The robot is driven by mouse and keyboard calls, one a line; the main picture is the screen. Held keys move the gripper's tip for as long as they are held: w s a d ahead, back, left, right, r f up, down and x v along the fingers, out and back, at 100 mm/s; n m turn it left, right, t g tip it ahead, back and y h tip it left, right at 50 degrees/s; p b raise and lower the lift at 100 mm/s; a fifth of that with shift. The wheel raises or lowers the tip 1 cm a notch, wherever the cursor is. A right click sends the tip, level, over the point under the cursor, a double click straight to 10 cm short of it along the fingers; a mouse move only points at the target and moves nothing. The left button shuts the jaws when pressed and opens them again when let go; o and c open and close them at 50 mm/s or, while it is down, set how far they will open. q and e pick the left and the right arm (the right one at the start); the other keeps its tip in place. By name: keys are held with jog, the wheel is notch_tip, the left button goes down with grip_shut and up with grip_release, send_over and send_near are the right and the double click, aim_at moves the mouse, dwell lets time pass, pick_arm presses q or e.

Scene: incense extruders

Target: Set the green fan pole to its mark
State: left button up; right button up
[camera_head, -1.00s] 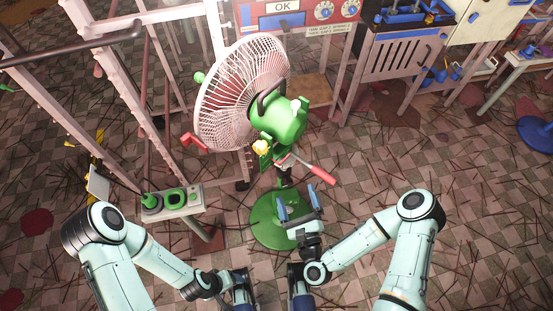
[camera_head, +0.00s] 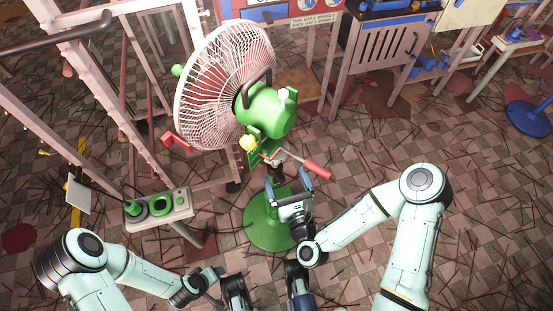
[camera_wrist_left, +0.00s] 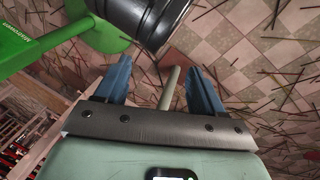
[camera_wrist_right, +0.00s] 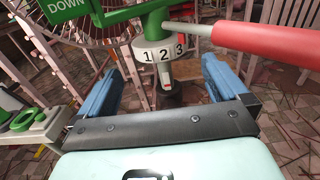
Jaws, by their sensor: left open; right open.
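The green fan (camera_head: 262,112) has a pale round guard and stands upright on a round green base (camera_head: 262,232). Its pole (camera_head: 274,172) shows in the right wrist view (camera_wrist_right: 169,72) below a white collar (camera_wrist_right: 150,53) marked 1, 2, 3. A small red mark shows on the pole under the collar. A red-handled lever (camera_wrist_right: 275,42) sticks out to the right. My right gripper (camera_head: 287,180) is open, its blue fingers on either side of the pole as seen from the wrist (camera_wrist_right: 160,75). My left gripper (camera_wrist_left: 160,72) is open, with a thin pale rod (camera_wrist_left: 169,88) showing between its fingers.
A stand (camera_head: 165,207) with green rings and a button is left of the fan. Pink metal framing (camera_head: 110,95) rises behind it. A large black cylinder (camera_wrist_left: 150,18) is close beyond my left gripper. Open tiled floor, strewn with sticks, lies to the right.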

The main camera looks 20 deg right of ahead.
aim_at(279, 162)
jog(key=w, duration=0.6)
jog(key=shift+w+a, duration=0.1)
jog(key=shift+w, duration=0.15)
pick_arm(q)
jog(key=shift+w+a+f, duration=0.25)
jog(key=shift+w+f, duration=0.05)
jog(key=shift+w, duration=0.15)
jog(key=shift+w+a+f, duration=0.2)
jog(key=shift+w+f, duration=0.05)
jog(key=shift+w, duration=0.15)
pick_arm(e)
jog(key=shift+w, duration=0.85)
